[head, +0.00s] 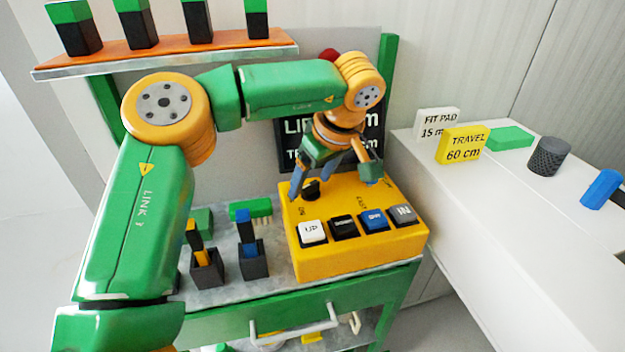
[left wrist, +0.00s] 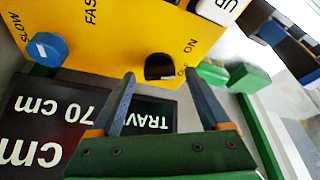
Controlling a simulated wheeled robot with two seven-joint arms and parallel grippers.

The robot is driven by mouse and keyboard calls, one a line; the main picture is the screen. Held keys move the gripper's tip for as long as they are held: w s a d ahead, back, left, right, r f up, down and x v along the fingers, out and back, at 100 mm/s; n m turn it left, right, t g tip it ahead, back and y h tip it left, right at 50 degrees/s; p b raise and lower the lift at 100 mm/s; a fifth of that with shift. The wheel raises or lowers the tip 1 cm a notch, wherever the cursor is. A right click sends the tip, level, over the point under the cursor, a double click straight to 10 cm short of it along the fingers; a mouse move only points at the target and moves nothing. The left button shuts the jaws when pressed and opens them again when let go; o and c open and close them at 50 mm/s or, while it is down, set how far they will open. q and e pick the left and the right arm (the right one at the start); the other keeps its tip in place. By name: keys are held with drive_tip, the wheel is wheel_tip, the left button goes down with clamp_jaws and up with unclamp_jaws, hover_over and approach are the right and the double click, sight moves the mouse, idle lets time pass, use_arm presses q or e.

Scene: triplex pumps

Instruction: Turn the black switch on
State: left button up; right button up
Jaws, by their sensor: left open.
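The black switch (head: 311,189) is a small round knob on the top of the yellow control box (head: 345,262), near its back left. In the left wrist view the switch (left wrist: 160,67) sits by the ON and OFF labels, and its exact setting is hard to tell. My left gripper (head: 332,178) is above the back of the box, pointing down, with its fingers apart and nothing held. In the left wrist view the switch appears between the spread fingertips of the left gripper (left wrist: 160,76); contact cannot be made out. My right gripper is out of view.
White UP (head: 312,231), black (head: 344,226), blue (head: 373,219) and grey (head: 403,214) buttons line the box's front. A blue knob (left wrist: 45,48) sits by SLOW and FAST. A dark display board (head: 292,137) stands behind. Small holders (head: 207,268) stand left; a white counter (head: 500,215) lies right.

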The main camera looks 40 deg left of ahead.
use_arm(q)
drive_tip(key=shift+a+f, duration=0.1)
clamp_jaws()
drive_tip(key=shift+r+n+p, duration=0.3)
drive_tip(key=shift+n+p, duration=0.3)
drive_tip(key=shift+p, duration=0.35)
drive_tip(key=n+g+p, duration=0.1)
drive_tip(key=n+p, duration=0.1)
drive_tip(key=p, duration=0.1)
drive_tip(key=shift+w+n+p, duration=0.1)
drive_tip(key=shift+n+p, duration=0.3)
drive_tip(key=n+g+p, duration=0.1)
drive_tip(key=n+p, duration=0.1)
drive_tip(key=shift+p, duration=0.3)
drive_tip(key=shift+f+n+g+p, duration=0.2)
drive_tip(key=shift+n+g+p, duration=0.1)
drive_tip(key=shift+n+p, duration=0.1)
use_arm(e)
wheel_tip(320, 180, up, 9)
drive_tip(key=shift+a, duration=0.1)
use_arm(q)
unclamp_jaws()
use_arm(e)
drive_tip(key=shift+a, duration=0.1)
